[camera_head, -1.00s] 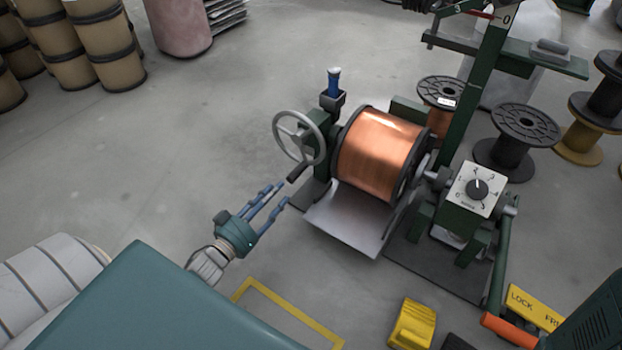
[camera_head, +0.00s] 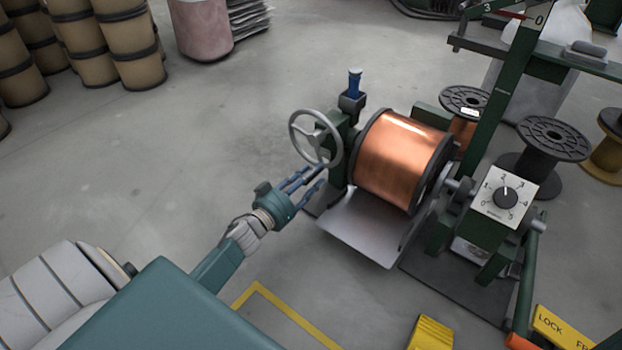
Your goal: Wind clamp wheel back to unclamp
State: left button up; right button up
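The clamp wheel (camera_head: 315,138) is a grey spoked handwheel on the left side of a green stand (camera_head: 343,136). The stand holds a spool of bright copper wire (camera_head: 400,160) with dark flanges. My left gripper (camera_head: 321,177) has its blue fingers at the lower rim of the wheel, where the dark crank handle was seen earlier. The handle is now hidden at the fingers, and I cannot tell whether they are closed around it. My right gripper is not in view.
A dial box (camera_head: 505,197) stands right of the spool. A pale sheet (camera_head: 360,228) lies below the spool. Empty dark spools (camera_head: 552,140) stand at the right, drums (camera_head: 127,45) at the far left. Floor left of the wheel is clear.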

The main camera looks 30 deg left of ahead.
pick_arm(q)
grip_shut()
